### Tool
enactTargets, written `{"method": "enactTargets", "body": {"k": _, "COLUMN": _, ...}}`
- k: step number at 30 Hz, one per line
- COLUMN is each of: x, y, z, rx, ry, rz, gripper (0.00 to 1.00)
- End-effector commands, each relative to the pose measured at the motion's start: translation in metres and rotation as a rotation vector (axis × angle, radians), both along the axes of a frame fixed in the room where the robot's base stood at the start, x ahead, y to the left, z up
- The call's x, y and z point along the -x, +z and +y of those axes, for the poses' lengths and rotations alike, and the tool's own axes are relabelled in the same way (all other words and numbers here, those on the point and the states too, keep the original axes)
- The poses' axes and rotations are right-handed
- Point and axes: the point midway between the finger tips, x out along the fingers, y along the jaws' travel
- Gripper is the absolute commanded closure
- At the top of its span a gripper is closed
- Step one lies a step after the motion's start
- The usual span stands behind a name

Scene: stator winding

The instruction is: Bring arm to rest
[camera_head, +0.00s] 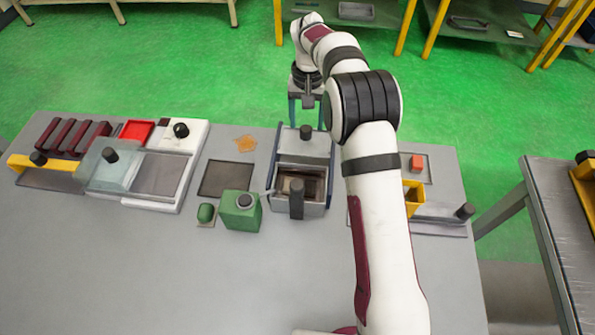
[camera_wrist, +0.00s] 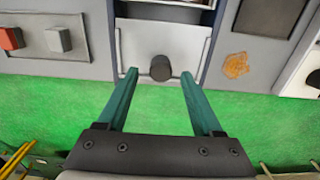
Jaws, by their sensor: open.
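My gripper (camera_wrist: 160,77) is open and empty in the wrist view, with its two teal fingers spread apart. Between and beyond the fingertips is a dark round knob (camera_wrist: 161,68) on a light grey panel (camera_wrist: 135,45); I cannot tell how far above it the fingers are. In the head view my arm (camera_head: 370,160) reaches across the table to its far edge. My gripper (camera_head: 306,118) hangs there, pointing down, just behind the grey box (camera_head: 304,144) with the dark knob. The fingers are partly hidden in the head view.
The grey table (camera_head: 120,270) has a clear front left. A green container (camera_head: 239,212) stands beside the grey box. White and yellow fixtures with knobs (camera_head: 181,130) stand at left. A small red block (camera_head: 416,162) lies right of my arm. Green floor lies behind.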

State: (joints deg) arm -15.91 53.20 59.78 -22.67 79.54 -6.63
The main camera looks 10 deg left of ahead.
Motion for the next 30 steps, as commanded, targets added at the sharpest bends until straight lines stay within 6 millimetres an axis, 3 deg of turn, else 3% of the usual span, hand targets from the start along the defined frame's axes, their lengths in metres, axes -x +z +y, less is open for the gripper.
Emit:
{"method": "enactTargets", "body": {"k": 6, "x": -0.001, "y": 0.022, "z": 0.001, "rx": -0.001, "ry": 0.001, "rz": -0.003, "gripper": 0.32}}
{"method": "enactTargets", "body": {"k": 19, "x": -0.001, "y": 0.025, "z": 0.001, "rx": -0.002, "ry": 0.001, "rz": -0.004, "gripper": 0.32}}
{"method": "enactTargets", "body": {"k": 22, "x": 0.008, "y": 0.039, "z": -0.006, "rx": -0.008, "ry": -0.017, "rz": -0.004, "gripper": 0.32}}
{"method": "enactTargets", "body": {"k": 23, "x": 0.015, "y": 0.050, "z": -0.012, "rx": -0.012, "ry": -0.031, "rz": -0.003, "gripper": 0.32}}
{"method": "enactTargets", "body": {"k": 26, "x": 0.066, "y": 0.101, "z": -0.043, "rx": -0.039, "ry": -0.114, "rz": 0.004, "gripper": 0.32}}
{"method": "enactTargets", "body": {"k": 27, "x": 0.096, "y": 0.120, "z": -0.057, "rx": -0.052, "ry": -0.155, "rz": 0.009, "gripper": 0.32}}
{"method": "enactTargets", "body": {"k": 29, "x": 0.148, "y": 0.139, "z": -0.076, "rx": -0.071, "ry": -0.219, "rz": 0.017, "gripper": 0.32}}
{"method": "enactTargets", "body": {"k": 30, "x": 0.183, "y": 0.147, "z": -0.086, "rx": -0.084, "ry": -0.260, "rz": 0.022, "gripper": 0.32}}
